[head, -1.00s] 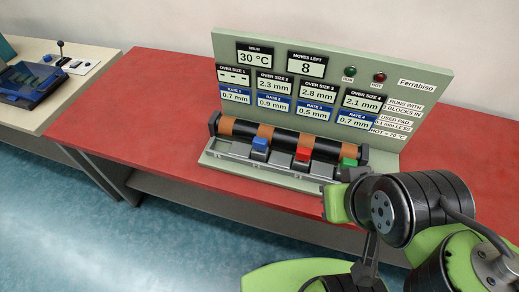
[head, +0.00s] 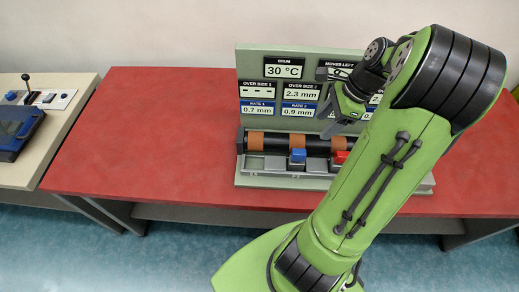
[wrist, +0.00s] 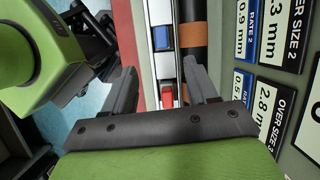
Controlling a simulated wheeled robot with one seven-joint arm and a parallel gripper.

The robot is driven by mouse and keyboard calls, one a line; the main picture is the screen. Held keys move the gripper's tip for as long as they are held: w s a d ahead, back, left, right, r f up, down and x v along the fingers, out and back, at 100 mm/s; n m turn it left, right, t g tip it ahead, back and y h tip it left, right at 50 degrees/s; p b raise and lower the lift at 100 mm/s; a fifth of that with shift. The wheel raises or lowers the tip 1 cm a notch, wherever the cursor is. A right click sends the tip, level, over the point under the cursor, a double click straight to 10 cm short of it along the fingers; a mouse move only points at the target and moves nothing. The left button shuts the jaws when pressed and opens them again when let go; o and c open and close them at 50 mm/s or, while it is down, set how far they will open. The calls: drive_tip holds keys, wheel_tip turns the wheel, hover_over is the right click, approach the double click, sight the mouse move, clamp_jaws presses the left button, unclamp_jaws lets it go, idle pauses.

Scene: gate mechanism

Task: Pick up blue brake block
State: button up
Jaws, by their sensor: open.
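The blue brake block (head: 298,156) sits in a slot of the grey tray under the drum in the head view, left of the red block (head: 340,157). In the wrist view the blue block (wrist: 162,37) shows above and beyond the red block (wrist: 167,97). My gripper (head: 323,102) is open and empty, raised in front of the panel and above the drum, a little right of the blue block. In the wrist view its two fingers (wrist: 160,78) are spread apart, touching neither block. My arm hides the right part of the mechanism.
The drum (head: 275,142) with brown bands runs behind the blocks. The upright panel (head: 246,62) with displays stands close behind my gripper. The red table (head: 140,130) is clear at left. A side table (head: 52,120) holds a blue device and a joystick.

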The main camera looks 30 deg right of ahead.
sight(300, 151)
drive_tip(key=shift+m, duration=0.4)
drive_tip(key=b+x, duration=0.2)
drive_tip(key=x, duration=0.3)
drive_tip(key=b+x, duration=0.2)
drive_tip(key=x, duration=0.3)
drive_tip(key=b+x, duration=0.2)
drive_tip(key=x, duration=0.4)
drive_tip(key=shift+d+f, duration=0.15)
drive_tip(key=shift+d, duration=0.2)
clamp_jaws()
